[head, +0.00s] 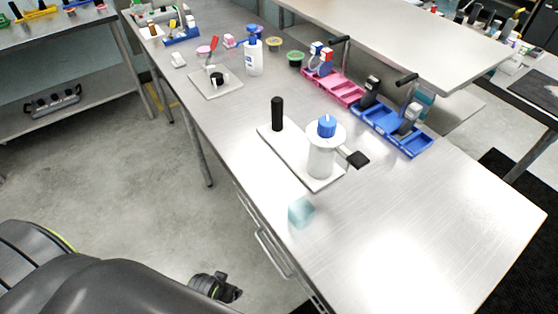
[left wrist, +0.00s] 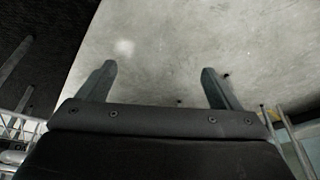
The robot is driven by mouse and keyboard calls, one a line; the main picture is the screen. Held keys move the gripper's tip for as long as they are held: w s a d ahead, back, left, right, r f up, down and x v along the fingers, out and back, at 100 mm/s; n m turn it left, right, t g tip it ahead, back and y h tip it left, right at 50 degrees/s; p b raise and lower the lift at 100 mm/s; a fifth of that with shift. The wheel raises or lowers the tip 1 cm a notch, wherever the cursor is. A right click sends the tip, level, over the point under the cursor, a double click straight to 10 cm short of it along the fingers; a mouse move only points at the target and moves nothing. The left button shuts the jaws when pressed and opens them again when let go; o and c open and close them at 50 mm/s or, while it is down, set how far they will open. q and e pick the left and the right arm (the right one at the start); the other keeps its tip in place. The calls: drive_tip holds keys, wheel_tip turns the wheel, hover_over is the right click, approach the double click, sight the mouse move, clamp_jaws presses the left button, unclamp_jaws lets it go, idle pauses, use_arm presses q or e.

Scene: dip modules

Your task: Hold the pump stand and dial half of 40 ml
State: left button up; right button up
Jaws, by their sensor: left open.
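The pump stand has a white base plate (head: 267,132) on the metal bench. A black upright post (head: 277,114) rises from its far left part. A white cylindrical body (head: 321,160) stands on the plate, topped by a blue dial (head: 327,126); its setting is too small to read. A black handle (head: 357,159) sticks out on its right. My left gripper (left wrist: 158,70) is open and empty in the left wrist view, with only a plain grey surface beyond its fingers. It is away from the pump stand. My right gripper does not show.
A small translucent teal block or cup (head: 301,212) sits at the bench's near edge. Pink (head: 333,87) and blue (head: 398,131) trays line the back right. A white pump bottle (head: 253,57) stands farther back. The bench's right front is clear.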

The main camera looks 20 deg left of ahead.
use_arm(q)
drive_tip(key=w+d+r+t+p, duration=0.1)
drive_tip(key=w+r, duration=0.2)
drive_tip(key=r, duration=0.7)
drive_tip(key=w+d+r+m+t+h+p, duration=0.1)
drive_tip(key=w+d+r, duration=0.1)
drive_tip(key=r, duration=0.9)
drive_tip(key=w+d+r+t+p, duration=0.1)
drive_tip(key=w+r+t, duration=0.15)
drive_tip(key=r, duration=0.75)
drive_tip(key=m+t+h+p, duration=0.3)
drive_tip(key=t+h, duration=0.1)
drive_tip(key=t, duration=0.1)
approach(323, 145)
drive_tip(key=shift+g, duration=0.25)
drive_tip(key=x, duration=0.4)
drive_tip(key=a+f+x, duration=0.1)
drive_tip(key=x, duration=0.4)
drive_tip(key=a+f+x, duration=0.1)
drive_tip(key=x, duration=0.4)
drive_tip(key=shift+w, duration=0.2)
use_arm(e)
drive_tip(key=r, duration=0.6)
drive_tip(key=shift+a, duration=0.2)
use_arm(q)
drive_tip(key=shift+c, duration=0.4)
drive_tip(key=c, duration=1.2)
drive_tip(key=o, duration=1.3)
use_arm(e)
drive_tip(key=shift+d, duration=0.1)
